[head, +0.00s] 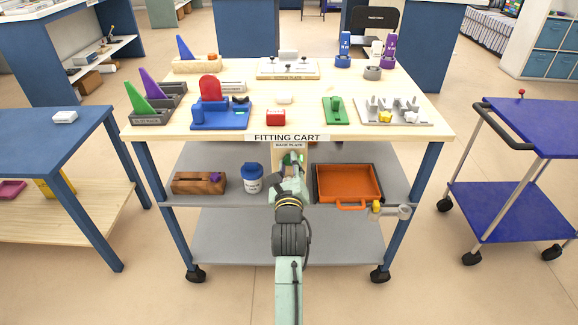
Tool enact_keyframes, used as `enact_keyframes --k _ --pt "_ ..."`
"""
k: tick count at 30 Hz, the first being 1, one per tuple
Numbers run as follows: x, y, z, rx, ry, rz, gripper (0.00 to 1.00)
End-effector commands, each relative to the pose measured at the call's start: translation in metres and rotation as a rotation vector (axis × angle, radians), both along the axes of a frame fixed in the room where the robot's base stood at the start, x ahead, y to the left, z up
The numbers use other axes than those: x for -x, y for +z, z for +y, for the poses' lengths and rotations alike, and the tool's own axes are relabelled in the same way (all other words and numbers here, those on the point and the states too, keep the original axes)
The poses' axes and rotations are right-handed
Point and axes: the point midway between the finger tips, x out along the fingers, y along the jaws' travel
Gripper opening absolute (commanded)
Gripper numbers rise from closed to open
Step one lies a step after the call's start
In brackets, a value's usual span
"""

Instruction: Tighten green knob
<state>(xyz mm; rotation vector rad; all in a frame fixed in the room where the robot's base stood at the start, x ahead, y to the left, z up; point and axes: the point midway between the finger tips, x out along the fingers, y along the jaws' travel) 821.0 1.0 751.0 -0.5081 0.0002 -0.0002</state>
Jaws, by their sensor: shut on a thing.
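The green knob (287,158) is on an upright pale board (279,152) below the front edge of the fitting cart's top. Only a small part of the knob shows. My gripper (294,162) is at the board, shut on the green knob. My arm reaches up to it from the bottom of the view, and my wrist and fingers hide most of the knob and the lower board. I cannot tell from this view how far the knob is turned.
The cart's top (264,95) carries fixtures. On the shelf below, a wooden block (189,185) and a blue-lidded jar (252,178) stand left of my arm, an orange tray (346,203) right.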

Motion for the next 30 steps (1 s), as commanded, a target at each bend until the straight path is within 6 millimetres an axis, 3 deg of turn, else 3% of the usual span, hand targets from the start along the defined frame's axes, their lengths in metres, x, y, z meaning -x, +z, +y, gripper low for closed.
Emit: enact_keyframes --k 6,7,15,25,30 --pt "0.001 -0.003 0.000 -0.001 0.000 0.006 0.00" --pt "0.000 -0.003 0.000 -0.001 0.000 0.006 0.27" --pt "0.000 -0.001 0.000 0.000 0.001 0.003 0.45" --pt "0.002 -0.001 0.000 0.001 0.000 0.001 0.45" --pt "0.021 -0.002 0.000 0.001 0.001 0.003 0.45"
